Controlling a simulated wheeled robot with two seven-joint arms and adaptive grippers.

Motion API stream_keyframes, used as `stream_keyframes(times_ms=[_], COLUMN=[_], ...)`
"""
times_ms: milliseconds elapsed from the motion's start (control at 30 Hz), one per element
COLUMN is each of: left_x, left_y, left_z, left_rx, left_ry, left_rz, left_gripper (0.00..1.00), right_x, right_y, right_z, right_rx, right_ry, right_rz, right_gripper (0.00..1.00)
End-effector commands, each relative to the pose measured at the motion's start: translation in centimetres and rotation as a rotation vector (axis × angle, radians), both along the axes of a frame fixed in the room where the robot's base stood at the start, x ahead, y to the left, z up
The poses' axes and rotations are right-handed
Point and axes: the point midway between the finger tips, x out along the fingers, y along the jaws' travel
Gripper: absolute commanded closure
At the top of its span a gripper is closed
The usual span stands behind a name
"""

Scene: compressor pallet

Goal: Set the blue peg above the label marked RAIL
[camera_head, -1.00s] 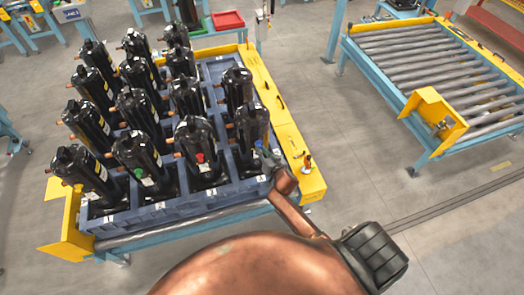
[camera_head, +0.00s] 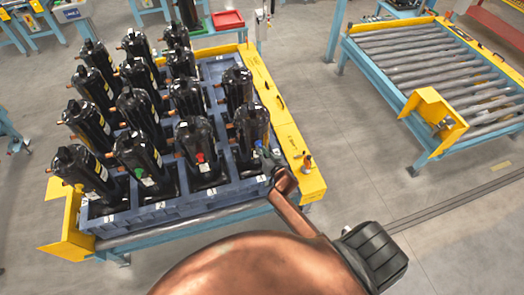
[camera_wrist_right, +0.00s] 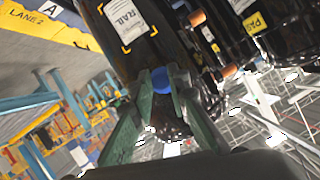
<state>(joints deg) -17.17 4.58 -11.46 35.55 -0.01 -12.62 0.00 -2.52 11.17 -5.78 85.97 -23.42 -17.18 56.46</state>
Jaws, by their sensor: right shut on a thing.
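The blue peg (camera_wrist_right: 161,80) sits between the fingertips of my right gripper (camera_wrist_right: 162,88) in the right wrist view, with its round end showing. The gripper is shut on it. A white label marked RAIL (camera_wrist_right: 123,14) is on the black compressor (camera_wrist_right: 142,42) right by the peg, with yellow corner marks around it. In the head view my right gripper (camera_head: 266,156) is at the front right compressor (camera_head: 251,128) in the blue crate (camera_head: 158,212). I cannot tell whether the peg touches the compressor. My left gripper is not in view.
Several black compressors stand in the crate; one front compressor carries a red peg (camera_head: 200,157), another a green one (camera_head: 138,172). A yellow side rail (camera_head: 290,135) borders the crate on the right. A roller conveyor (camera_head: 435,60) stands far right, with clear floor between.

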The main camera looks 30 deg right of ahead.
Motion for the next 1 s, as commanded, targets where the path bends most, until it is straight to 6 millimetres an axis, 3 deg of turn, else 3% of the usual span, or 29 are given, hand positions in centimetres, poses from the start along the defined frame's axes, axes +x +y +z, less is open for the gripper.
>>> stream_keyframes(times_ms=[1000], left_x=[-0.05], left_y=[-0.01], left_z=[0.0], left_rx=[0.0], left_ry=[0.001], left_rz=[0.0], left_gripper=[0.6], right_x=[0.83], right_y=[-0.17], right_z=[0.01], right_rx=[0.0], right_ry=[0.0], right_rz=[0.0], right_gripper=[1.0])
